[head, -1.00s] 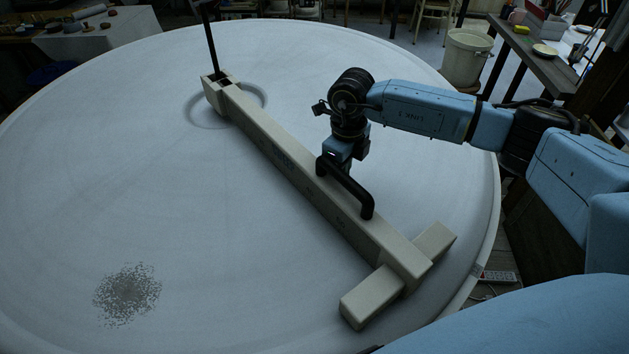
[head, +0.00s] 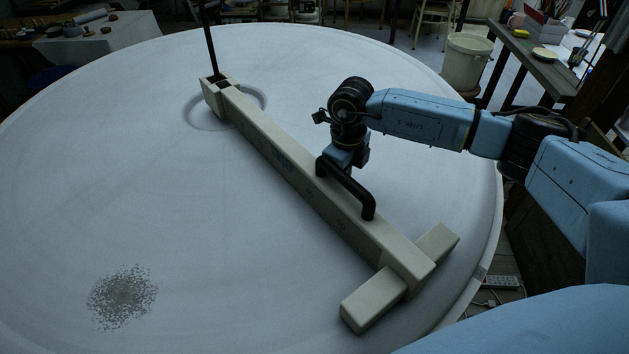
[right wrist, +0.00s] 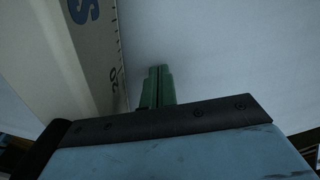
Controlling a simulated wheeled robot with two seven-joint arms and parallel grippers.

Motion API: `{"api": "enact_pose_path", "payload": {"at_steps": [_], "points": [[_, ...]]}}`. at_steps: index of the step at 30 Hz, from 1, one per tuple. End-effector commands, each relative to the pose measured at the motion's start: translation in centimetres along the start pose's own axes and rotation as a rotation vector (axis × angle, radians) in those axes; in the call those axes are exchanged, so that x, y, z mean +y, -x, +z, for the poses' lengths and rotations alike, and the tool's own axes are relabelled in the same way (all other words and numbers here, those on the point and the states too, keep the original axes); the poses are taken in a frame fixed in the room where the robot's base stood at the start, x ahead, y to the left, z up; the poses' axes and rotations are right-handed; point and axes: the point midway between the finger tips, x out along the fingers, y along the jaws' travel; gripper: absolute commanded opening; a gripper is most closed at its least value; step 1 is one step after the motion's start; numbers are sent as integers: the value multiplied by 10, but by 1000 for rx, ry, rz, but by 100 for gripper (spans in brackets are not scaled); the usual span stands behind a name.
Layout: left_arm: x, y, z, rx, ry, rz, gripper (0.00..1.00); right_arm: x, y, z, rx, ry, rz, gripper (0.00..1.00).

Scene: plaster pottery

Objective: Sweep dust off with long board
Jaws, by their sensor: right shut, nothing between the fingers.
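The long board (head: 300,165) is a pale beam with a black handle (head: 347,190) on top and a short crosspiece (head: 372,298) at its near end. It lies diagonally across a large round white table. My right gripper (right wrist: 158,84) is shut and empty, its green fingers together and pointing down along the board's side. In the right wrist view the board (right wrist: 75,50), with printed scale marks, stands just left of the fingers. In the head view the board and handle partly hide this gripper, which is on the board's far right side. A grey dust patch (head: 122,297) lies at the near left.
The white table top (head: 110,170) is broad and mostly clear. A black rod (head: 209,40) stands at the board's far end, beside a shallow ring mark (head: 255,97). A bucket (head: 466,60) and side table (head: 535,65) stand beyond the right edge.

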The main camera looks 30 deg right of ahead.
Motion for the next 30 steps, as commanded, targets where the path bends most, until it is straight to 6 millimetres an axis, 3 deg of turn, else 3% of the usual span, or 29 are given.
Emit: {"api": "enact_pose_path", "payload": {"at_steps": [18,30], "points": [[0,8,0,-1,0,0,0,44,-5,7,9,12,7,0],[0,8,0,-1,1,0,0,49,-6,7,10,9,6,0]]}}
